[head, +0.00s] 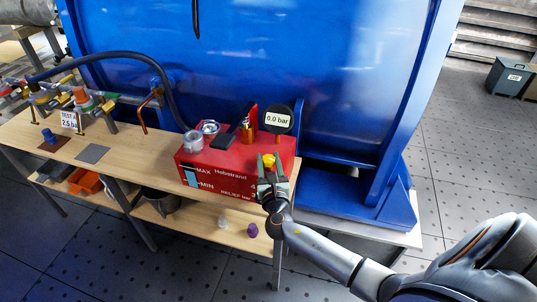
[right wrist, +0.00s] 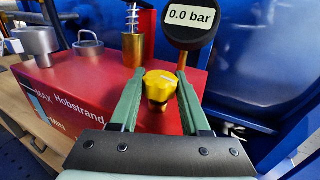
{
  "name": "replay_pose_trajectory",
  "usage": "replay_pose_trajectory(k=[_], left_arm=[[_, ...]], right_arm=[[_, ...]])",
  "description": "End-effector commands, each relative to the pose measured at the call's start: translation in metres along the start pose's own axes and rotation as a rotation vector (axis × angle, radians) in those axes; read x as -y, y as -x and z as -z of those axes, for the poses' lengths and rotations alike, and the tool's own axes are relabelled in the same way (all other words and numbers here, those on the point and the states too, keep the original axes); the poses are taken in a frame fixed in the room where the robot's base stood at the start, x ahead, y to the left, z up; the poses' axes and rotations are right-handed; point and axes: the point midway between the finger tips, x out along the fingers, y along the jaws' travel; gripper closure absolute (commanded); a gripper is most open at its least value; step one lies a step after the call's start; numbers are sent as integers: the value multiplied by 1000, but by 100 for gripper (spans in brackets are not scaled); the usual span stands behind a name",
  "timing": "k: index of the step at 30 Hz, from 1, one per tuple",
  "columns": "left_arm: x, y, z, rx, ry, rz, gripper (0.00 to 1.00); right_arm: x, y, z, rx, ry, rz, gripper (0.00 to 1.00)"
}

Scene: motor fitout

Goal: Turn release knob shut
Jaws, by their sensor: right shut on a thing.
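The yellow release knob (head: 268,159) sits on the front of the red Hobstrand pump unit (head: 225,160), near its right end. My right gripper (head: 271,174) reaches it from the front, its green fingers one on each side of the knob. In the right wrist view the knob (right wrist: 160,86) is between the fingertips of the gripper (right wrist: 160,80), which is shut on it. The gauge (head: 277,119) above the unit reads 0.0 bar; its display also shows in the right wrist view (right wrist: 190,16). My left gripper is not in view.
The unit stands at the right end of a wooden bench (head: 120,157). A big blue frame (head: 340,110) rises behind.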

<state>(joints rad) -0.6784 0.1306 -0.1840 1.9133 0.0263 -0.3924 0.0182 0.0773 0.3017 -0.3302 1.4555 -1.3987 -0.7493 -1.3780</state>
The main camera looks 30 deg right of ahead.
Motion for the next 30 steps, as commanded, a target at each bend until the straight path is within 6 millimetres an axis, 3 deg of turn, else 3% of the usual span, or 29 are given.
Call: replay_pose_trajectory(k=[15,30], left_arm=[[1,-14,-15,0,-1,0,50],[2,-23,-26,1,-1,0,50]], right_arm=[[-2,-1,2,2,-4,452,100],[0,-1,0,4,-2,647,100]])
